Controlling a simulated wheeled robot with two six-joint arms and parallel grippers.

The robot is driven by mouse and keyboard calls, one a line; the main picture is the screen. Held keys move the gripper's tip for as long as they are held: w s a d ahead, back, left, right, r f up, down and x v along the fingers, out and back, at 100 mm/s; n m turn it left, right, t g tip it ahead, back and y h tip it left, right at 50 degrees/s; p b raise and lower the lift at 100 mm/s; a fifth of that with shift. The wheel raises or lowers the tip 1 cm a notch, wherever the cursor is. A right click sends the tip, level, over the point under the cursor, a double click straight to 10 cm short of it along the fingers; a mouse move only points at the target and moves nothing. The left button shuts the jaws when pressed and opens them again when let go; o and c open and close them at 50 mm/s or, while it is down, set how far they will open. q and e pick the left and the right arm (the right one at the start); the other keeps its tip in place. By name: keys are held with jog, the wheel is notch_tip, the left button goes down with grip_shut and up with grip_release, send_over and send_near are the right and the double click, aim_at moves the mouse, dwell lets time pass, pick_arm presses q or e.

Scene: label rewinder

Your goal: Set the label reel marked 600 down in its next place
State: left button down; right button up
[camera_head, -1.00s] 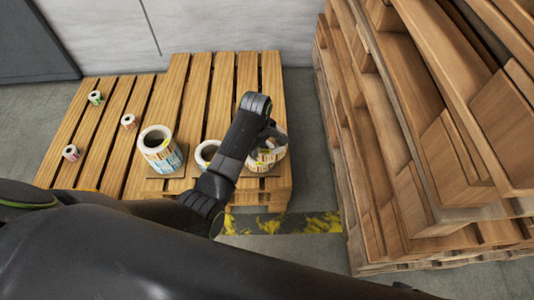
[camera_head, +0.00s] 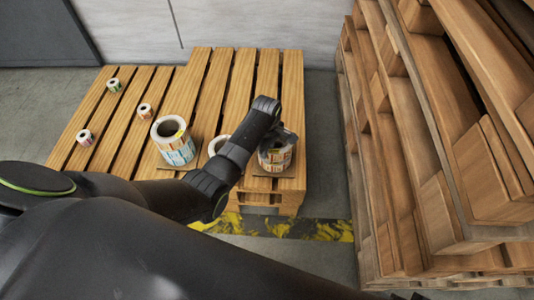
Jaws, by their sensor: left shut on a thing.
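My left gripper (camera_head: 284,138) comes in over the right side of the wooden pallet (camera_head: 225,85). It is shut on a label reel (camera_head: 276,159) with printed labels, at the pallet's front right. The gripper hides part of this reel, and I cannot read a number on it. The reel is at or just above a dark flat mat (camera_head: 262,184). A large reel (camera_head: 176,146) stands upright to the left. Another reel (camera_head: 216,144) between them is partly hidden behind my left arm. My right gripper is not in view.
Several small reels, such as one at the back left (camera_head: 114,85) and one nearer the middle (camera_head: 145,111), sit on the left of the pallet. A tall stack of wooden pallets (camera_head: 430,150) stands close on the right.

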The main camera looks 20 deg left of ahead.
pick_arm(q)
jog(key=shift+f, duration=0.65)
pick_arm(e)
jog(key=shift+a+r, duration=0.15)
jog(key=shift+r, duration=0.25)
pick_arm(q)
jog(key=shift+f, duration=0.1)
jog(key=shift+w+f, duration=0.1)
jog(key=shift+f, duration=0.3)
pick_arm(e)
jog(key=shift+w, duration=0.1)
pick_arm(q)
jog(key=c, duration=1.3)
grip_release()
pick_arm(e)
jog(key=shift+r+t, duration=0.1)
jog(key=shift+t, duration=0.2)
pick_arm(q)
jog(key=shift+r, duration=0.55)
notch_tip(320, 180, up, 12)
jog(key=p, duration=0.4)
jog(key=shift+p, duration=0.35)
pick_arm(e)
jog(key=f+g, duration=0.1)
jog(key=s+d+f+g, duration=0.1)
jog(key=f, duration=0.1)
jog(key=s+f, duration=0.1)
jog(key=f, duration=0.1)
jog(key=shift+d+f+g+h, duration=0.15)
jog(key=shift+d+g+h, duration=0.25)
